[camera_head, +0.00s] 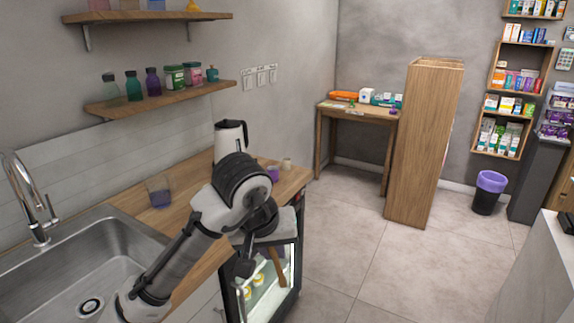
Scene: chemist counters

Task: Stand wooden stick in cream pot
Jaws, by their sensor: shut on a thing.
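My gripper (262,255) hangs at the end of my bent arm, over the front right edge of the wooden counter and in front of the glass-fronted cabinet. It is shut on a slanted brown wooden stick (278,265), which points downward; the exact grip is small and hard to see. Two small pots stand at the counter's far right corner, a purple one (273,173) and a cream-coloured one (287,163). Which of them is the cream pot is unclear. Both are beyond my gripper and apart from the stick. My arm hides part of the counter.
A white and black kettle (230,138) stands behind my arm. A glass with purple liquid (159,191) is left of it, next to the steel sink (70,262). A lit cabinet (270,290) is under the counter.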

